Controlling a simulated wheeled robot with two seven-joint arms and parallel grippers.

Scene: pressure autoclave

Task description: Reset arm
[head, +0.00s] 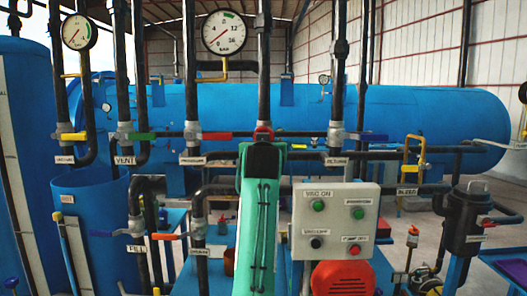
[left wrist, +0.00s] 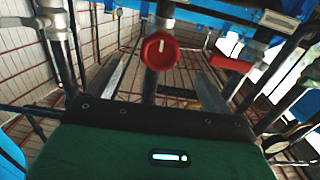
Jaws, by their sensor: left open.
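My left arm, green with a dark wrist, rises through the middle of the head view, its gripper (head: 263,143) up at the pipes. In the left wrist view the two grey fingers of the gripper (left wrist: 164,68) are spread apart with nothing clamped between them. A round red knob (left wrist: 160,50) on a vertical pipe shows just beyond and between the fingertips; I cannot tell whether they touch it. In the head view a bit of red knob (head: 263,130) shows above the dark wrist. My right gripper is in neither view.
Lever valves with yellow (head: 73,136), green (head: 140,136), red (head: 216,136) and blue (head: 374,138) handles line the pipes. A large blue vessel (head: 420,115) lies behind. A control box (head: 335,222) stands close right of my arm. Gauges (head: 224,32) hang above.

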